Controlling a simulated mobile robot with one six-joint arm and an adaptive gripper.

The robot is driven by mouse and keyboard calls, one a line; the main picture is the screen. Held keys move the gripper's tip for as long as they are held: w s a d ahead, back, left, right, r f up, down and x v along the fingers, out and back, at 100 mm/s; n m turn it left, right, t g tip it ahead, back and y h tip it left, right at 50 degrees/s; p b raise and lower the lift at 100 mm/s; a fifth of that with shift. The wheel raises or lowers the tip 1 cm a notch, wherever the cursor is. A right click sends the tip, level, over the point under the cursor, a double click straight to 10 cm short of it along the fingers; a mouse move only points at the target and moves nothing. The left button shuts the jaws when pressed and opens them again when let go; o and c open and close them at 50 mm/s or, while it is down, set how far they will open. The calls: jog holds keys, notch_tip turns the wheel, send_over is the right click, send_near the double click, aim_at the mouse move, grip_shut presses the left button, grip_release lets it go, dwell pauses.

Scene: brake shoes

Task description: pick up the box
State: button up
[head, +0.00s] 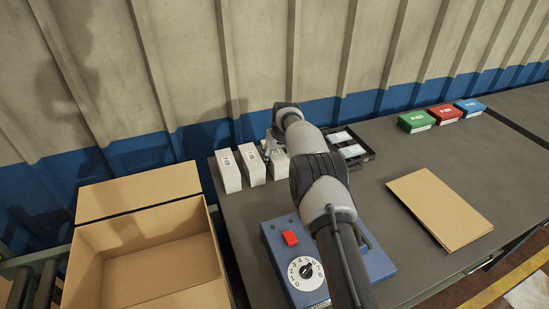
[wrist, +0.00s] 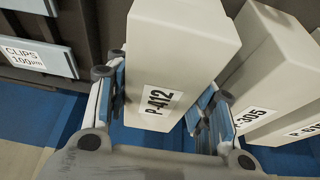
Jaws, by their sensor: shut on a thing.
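A white box labelled P-412 (wrist: 177,50) stands between the fingers of my gripper (wrist: 162,105) in the wrist view, and the gripper is shut on it. In the head view this box (head: 279,166) is the right one of a row of three white boxes, partly hidden by my arm. My gripper there (head: 270,147) is mostly hidden behind my arm. I cannot tell whether the box is lifted off the table.
Box P-305 (wrist: 268,75) stands close to the right finger. A black tray (head: 367,152) with CLIPS packs lies on the other side. An open carton (head: 90,270), a blue dial unit (head: 380,264), a brown folder (head: 440,207) and coloured boxes (head: 444,113) are around.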

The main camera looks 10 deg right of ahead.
notch_tip(320, 180, up, 20)
jog(key=p, duration=0.9)
jog(key=shift+r, duration=0.1)
